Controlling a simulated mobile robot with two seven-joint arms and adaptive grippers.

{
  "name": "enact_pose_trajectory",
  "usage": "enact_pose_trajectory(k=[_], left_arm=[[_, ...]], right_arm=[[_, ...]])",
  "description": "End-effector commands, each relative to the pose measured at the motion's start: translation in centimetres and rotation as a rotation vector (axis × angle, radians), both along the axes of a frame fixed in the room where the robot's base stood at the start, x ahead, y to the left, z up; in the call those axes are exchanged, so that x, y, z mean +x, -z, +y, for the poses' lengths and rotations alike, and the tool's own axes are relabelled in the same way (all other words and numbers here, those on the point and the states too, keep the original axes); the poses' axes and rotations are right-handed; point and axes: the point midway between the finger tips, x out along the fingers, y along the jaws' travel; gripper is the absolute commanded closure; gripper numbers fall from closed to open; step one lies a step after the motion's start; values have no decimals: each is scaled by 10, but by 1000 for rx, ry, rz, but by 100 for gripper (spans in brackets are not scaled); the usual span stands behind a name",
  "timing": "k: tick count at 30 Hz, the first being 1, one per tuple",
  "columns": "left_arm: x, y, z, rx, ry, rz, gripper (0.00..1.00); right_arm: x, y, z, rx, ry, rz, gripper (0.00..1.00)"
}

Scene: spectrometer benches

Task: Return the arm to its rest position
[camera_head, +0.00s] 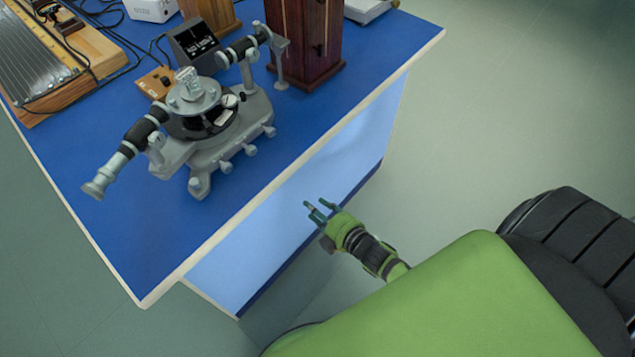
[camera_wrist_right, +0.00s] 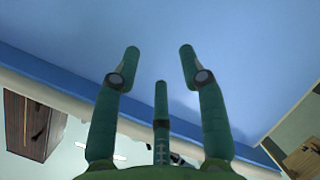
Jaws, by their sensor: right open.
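My right gripper (camera_head: 320,211) is beside the light blue side panel of the bench, below the level of the blue bench top, in the head view. It is open and empty. My left gripper is in neither view. The spectrometer (camera_head: 205,115), grey with black telescope tubes, stands on the bench top, apart from the gripper.
The blue bench (camera_head: 290,135) has a pale edge between the gripper and the spectrometer. A dark wooden box (camera_head: 303,40), a small black display (camera_head: 194,45) and a wooden-framed apparatus (camera_head: 95,50) stand on the bench. Open floor (camera_head: 480,140) lies right of the bench.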

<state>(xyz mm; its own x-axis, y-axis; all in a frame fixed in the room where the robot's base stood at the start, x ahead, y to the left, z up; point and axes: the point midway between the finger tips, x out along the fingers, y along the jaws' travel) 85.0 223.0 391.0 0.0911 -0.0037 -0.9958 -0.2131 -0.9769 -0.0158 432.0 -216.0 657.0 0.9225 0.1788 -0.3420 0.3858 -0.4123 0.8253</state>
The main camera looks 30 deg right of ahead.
Motion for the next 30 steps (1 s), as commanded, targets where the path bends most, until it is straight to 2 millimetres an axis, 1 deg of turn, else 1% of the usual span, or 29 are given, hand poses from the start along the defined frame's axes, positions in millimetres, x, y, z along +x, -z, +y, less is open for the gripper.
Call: enact_pose_trajectory(k=[10,12,14,17,18,20,21,23,24,26,27,29,30], left_arm=[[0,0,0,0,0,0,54],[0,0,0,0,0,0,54],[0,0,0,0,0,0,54],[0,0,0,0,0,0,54],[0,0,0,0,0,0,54],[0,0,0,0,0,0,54],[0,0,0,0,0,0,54],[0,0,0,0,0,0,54],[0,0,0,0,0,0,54],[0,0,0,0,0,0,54],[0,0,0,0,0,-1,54],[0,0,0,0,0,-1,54],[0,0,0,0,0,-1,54]], right_arm=[[0,0,0,-1,-1,-2,58],[-1,2,0,3,2,6,58],[-5,11,-1,16,16,33,58],[-24,46,-5,72,70,138,58],[-36,66,-7,105,105,200,58],[-61,100,-10,163,173,311,58],[-81,123,-11,201,226,392,58],[-114,155,-13,259,310,510,58],[-137,175,-14,293,368,588,58],[-175,201,-13,339,459,700,58],[-200,216,-13,364,518,771,58],[-236,234,-12,396,605,866,58],[-258,243,-11,413,660,921,58]])
